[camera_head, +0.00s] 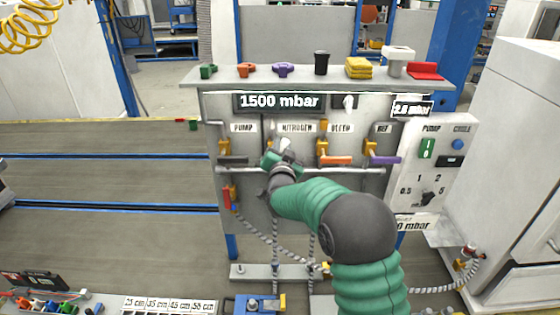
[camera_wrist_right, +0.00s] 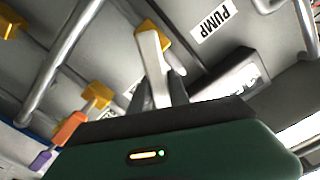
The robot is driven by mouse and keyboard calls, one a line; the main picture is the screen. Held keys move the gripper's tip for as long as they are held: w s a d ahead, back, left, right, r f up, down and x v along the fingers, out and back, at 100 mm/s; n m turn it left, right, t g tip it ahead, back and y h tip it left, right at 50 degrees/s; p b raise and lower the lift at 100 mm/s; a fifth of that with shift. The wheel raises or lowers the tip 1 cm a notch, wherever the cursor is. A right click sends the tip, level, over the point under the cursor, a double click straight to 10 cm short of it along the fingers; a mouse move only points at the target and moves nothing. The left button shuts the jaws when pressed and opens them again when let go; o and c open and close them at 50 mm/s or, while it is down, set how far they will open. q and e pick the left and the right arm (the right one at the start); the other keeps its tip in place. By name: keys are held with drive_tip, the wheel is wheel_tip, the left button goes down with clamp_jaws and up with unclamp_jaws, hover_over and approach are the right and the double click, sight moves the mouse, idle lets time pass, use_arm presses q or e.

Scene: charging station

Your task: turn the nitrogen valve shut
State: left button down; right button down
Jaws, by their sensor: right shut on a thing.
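The nitrogen valve shows its yellow body (camera_wrist_right: 151,30) and a pale grey-white lever (camera_wrist_right: 154,68) in the right wrist view. In the head view, part of the pale lever (camera_head: 286,145) shows under the NITROGEN label, with my gripper over the rest. My right gripper (camera_head: 277,157) reaches the valve from the front; its dark fingers (camera_wrist_right: 160,92) are shut around the lever's outer end in the wrist view. My left gripper is not in view.
The pump valve (camera_head: 225,149) is left of the nitrogen valve; the orange-handled bleed valve (camera_head: 334,158) and purple-handled REF valve (camera_head: 384,158) are right. A display (camera_head: 280,101) reads 1500 mbar. A shelf (camera_head: 300,84) with colored objects juts out above. Pipes and hoses run below.

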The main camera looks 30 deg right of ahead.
wheel_tip(320, 180, down, 6)
drive_tip(key=s+d+m+b, duration=0.1)
drive_tip(key=d+m+b, duration=0.1)
drive_tip(key=m+b, duration=1)
drive_tip(key=shift+s+d+b, duration=0.3)
drive_tip(key=shift+s+b, duration=0.1)
drive_tip(key=shift+b, duration=3.1)
drive_tip(key=c, duration=1.6)
unclamp_jaws()
drive_tip(key=o, duration=0.4)
drive_tip(key=shift+s+r, duration=0.2)
drive_tip(key=shift+s, duration=0.05)
drive_tip(key=shift+c, duration=0.2)
drive_tip(key=shift+d+r, duration=0.1)
